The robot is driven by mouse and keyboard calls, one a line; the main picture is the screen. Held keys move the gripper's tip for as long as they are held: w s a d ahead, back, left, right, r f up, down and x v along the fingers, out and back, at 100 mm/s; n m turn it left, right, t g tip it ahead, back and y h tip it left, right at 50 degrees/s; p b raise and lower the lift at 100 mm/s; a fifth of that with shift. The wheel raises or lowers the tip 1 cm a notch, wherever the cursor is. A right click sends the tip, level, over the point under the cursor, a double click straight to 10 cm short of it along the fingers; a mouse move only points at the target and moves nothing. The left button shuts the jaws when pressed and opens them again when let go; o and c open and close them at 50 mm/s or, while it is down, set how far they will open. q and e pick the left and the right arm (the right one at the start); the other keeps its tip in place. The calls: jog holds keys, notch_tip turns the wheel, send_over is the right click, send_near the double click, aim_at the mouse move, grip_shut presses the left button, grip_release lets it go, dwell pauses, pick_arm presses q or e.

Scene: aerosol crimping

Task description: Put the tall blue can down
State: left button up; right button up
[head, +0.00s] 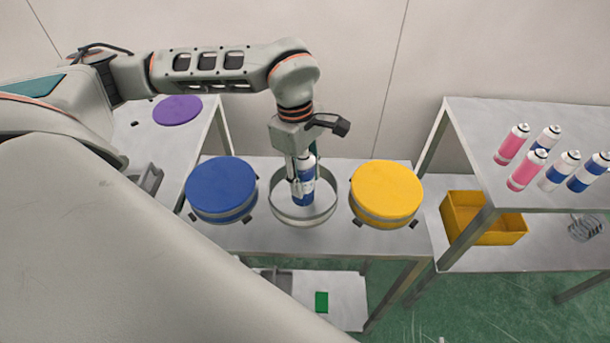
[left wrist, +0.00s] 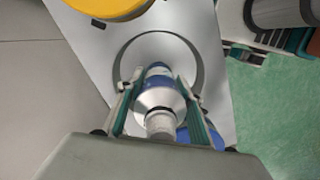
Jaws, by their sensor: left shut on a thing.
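The tall blue can (head: 304,185) has a blue body and a white and silver upper part. My left gripper (head: 302,180) is shut on it, pointing down with one finger on each side. In the head view the can is upright within the outline of a round grey ring (head: 302,221) on the middle table. In the left wrist view the can (left wrist: 160,92) is between the two fingers (left wrist: 160,103), with the ring (left wrist: 197,62) behind it. I cannot tell whether the can's base touches the surface.
A blue round disc (head: 221,186) stands left of the ring and a yellow one (head: 386,190) right of it, both close. A purple disc (head: 178,110) lies on the left table. Several pink and blue cans (head: 511,144) stand on the right shelf, above a yellow bin (head: 485,220).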

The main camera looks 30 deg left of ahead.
pick_arm(q)
jog(key=shift+f, duration=0.1)
jog(key=o, duration=1.3)
jog(key=r, duration=0.4)
jog(key=a+r, duration=0.1)
jog(key=r, duration=0.7)
jog(key=shift+a+r, duration=0.15)
jog(key=shift+a, duration=0.05)
jog(key=shift+d, duration=0.1)
